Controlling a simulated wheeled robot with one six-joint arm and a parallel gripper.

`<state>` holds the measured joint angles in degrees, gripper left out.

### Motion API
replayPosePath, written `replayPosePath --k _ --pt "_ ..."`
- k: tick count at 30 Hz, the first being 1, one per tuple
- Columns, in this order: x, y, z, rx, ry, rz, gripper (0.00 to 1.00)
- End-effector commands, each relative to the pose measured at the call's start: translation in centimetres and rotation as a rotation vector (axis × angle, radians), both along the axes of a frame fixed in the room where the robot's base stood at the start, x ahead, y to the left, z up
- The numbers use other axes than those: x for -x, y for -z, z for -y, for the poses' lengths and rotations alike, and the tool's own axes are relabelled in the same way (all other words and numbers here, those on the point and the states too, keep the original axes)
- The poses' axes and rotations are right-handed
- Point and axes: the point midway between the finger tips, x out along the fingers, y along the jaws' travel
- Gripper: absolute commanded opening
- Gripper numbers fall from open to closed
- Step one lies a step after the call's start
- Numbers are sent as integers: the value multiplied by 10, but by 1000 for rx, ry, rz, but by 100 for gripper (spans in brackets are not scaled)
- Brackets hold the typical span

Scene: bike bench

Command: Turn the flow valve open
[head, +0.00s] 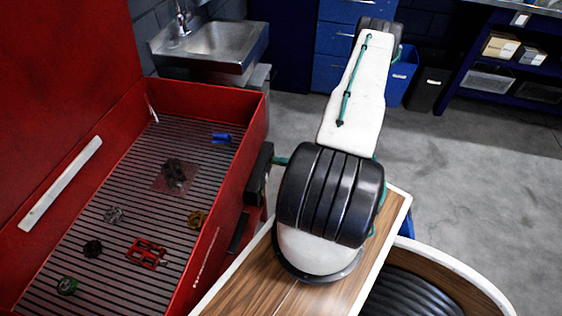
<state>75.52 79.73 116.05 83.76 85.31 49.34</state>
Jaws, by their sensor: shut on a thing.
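My gripper is not in view. My arm rises over the middle of the head view and runs toward the back, and its far end is hidden. I cannot pick out the flow valve for sure. A steel sink (215,47) with a tap (181,22) stands at the back left, and no valve handle is clear on it. Whatever lies behind my arm is hidden.
An open red toolbox (258,112) at left holds a red pedal-like part (147,253), a green round part (67,286), a brass-coloured part (197,218) and several others. Blue drawers (340,42), blue bin (399,80) and shelving (505,75) stand behind. Floor at right is clear.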

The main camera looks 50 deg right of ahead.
Motion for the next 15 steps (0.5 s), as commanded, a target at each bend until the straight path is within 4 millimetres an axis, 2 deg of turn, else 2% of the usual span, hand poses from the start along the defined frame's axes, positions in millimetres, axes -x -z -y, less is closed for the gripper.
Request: replayPosePath --k 1,2,3,4,15 --pt "-1 -2 3 4 4 5 3" --pt "-1 -1 3 4 4 5 31" --pt "-1 -1 2 4 3 4 43" --pt "-1 -1 2 4 3 4 48" --pt "6 -1 4 2 3 2 48"
